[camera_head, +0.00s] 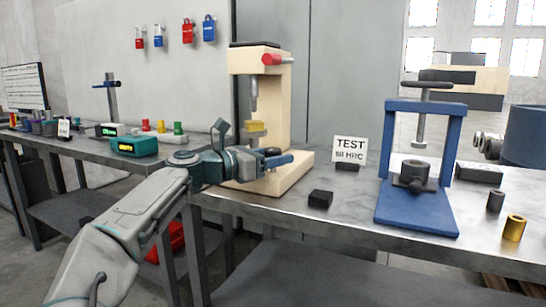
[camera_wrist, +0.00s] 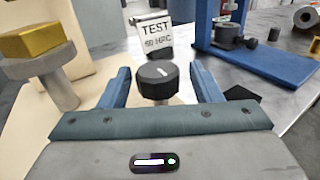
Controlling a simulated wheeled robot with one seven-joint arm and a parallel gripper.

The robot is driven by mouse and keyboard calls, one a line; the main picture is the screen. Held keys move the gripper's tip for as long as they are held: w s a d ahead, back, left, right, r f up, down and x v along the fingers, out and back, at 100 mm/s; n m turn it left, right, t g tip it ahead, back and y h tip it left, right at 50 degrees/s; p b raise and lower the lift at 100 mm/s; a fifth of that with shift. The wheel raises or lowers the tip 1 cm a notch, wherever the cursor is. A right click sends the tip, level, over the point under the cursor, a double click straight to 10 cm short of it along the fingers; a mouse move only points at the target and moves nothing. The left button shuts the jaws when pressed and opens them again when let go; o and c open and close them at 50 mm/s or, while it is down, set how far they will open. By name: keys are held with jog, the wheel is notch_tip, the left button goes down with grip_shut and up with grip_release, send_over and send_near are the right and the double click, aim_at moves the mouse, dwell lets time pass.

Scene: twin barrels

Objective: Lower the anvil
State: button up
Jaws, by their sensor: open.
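A cream hardness tester (camera_head: 270,95) stands on the bench, with a grey indenter (camera_head: 254,95) pointing down from its head. Below it, a yellow block (camera_head: 256,126) sits on the round grey anvil (camera_head: 256,134); the block (camera_wrist: 35,40) and anvil (camera_wrist: 42,65) also show at the left of the wrist view. A gap separates the indenter from the block. A black knob with a white mark (camera_wrist: 157,80) is on the tester's base. My gripper (camera_head: 280,161) is open, with its blue fingers on either side of the knob; the wrist view shows gaps between knob and fingers. The knob's lower part is partly hidden.
A "TEST HRC" sign (camera_head: 350,149) and a small black block (camera_head: 320,199) are to the right of the tester. A blue press (camera_head: 418,211) stands farther right, near a brass cylinder (camera_head: 514,228). A teal box (camera_head: 134,146) is on the left bench.

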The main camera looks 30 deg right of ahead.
jog(key=s+a+p, duration=0.1)
jog(key=a+p, duration=0.2)
jog(key=a, duration=1)
jog(key=shift+s+a+p, duration=0.3)
jog(key=shift+s, duration=0.1)
